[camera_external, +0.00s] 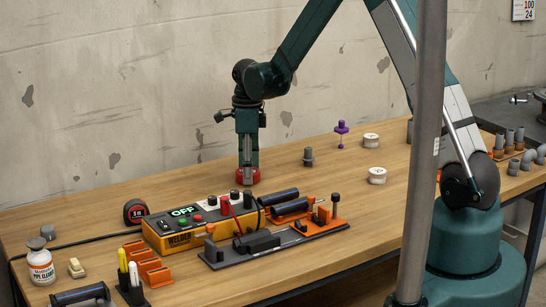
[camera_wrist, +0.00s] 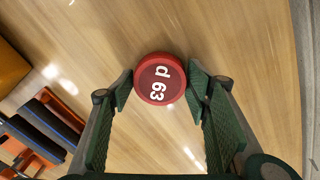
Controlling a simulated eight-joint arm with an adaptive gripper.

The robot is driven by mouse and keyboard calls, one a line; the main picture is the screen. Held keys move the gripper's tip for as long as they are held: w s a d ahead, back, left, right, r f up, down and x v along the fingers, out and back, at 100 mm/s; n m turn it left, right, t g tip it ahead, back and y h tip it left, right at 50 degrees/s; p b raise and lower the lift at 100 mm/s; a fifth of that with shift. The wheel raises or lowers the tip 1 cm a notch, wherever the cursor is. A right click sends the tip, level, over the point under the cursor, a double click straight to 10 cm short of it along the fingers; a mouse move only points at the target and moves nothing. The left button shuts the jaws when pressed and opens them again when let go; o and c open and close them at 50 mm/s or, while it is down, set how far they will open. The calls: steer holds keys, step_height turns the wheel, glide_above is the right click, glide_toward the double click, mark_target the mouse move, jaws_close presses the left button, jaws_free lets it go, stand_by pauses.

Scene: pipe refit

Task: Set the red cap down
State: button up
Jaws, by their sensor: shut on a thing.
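The red cap (camera_wrist: 160,80) is round, with the white marking "d 63" on its top face. In the wrist view it sits between the fingertips of my gripper (camera_wrist: 158,88), which is shut on it. In the external view the red cap (camera_external: 247,177) is at the lower end of my gripper (camera_external: 246,168), at the wooden bench top behind the welder box. The fingers point straight down. I cannot tell whether the cap's underside touches the wood.
The yellow welder box (camera_external: 185,222) and the orange-and-grey clamp fixture (camera_external: 285,240) stand in front of the cap. A grey fitting (camera_external: 308,157), a purple piece (camera_external: 341,129) and white rolls (camera_external: 377,175) stand to the right. The bench (camera_external: 200,195) around the cap is clear.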

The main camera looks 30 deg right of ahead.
steer(key=shift+f, duration=0.15)
steer(key=o, duration=0.9)
step_height(320, 180, up, 12)
steer(key=shift+r+p, duration=0.2)
steer(key=shift+p, duration=0.65)
